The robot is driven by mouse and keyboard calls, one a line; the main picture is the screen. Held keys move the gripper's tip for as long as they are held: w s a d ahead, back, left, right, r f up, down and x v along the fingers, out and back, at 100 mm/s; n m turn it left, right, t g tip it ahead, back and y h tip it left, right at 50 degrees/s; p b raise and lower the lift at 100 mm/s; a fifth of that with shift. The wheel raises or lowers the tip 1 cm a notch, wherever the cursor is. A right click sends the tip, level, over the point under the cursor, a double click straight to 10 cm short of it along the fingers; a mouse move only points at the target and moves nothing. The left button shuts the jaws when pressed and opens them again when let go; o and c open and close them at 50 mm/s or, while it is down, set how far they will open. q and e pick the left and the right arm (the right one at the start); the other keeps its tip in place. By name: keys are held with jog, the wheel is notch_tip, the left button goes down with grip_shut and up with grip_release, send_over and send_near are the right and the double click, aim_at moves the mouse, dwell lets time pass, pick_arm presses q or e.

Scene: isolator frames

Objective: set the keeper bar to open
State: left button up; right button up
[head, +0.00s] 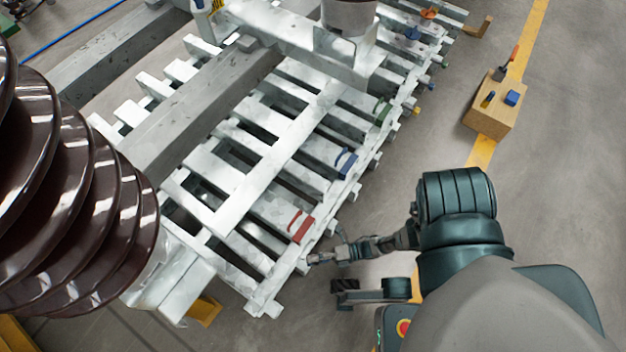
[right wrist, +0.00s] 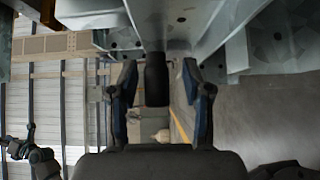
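In the head view, the isolator frame's slatted white metalwork (head: 230,205) carries coloured pieces along its right edge: red (head: 300,227), blue (head: 346,162) and green (head: 382,111). None is clearly marked as the keeper bar. My right gripper (head: 322,257) is just right of and below the red piece, seemingly apart from it. In the right wrist view, its two fingers (right wrist: 163,105) stand apart, with a dark cylindrical end (right wrist: 157,80) of a grey bar between them. Gaps show on both sides. I cannot tell whether this is the keeper bar. My left gripper is not identifiable.
A large brown ribbed insulator (head: 75,190) fills the left of the head view. Grey floor right of the frame is mostly clear. Metal beams crowd the wrist view's top.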

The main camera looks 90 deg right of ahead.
jog(key=shift+s+a, duration=0.1)
jog(key=shift+s, duration=0.1)
jog(key=v, duration=1.1)
jog(key=shift+s+d, duration=0.25)
jog(key=shift+s, duration=0.05)
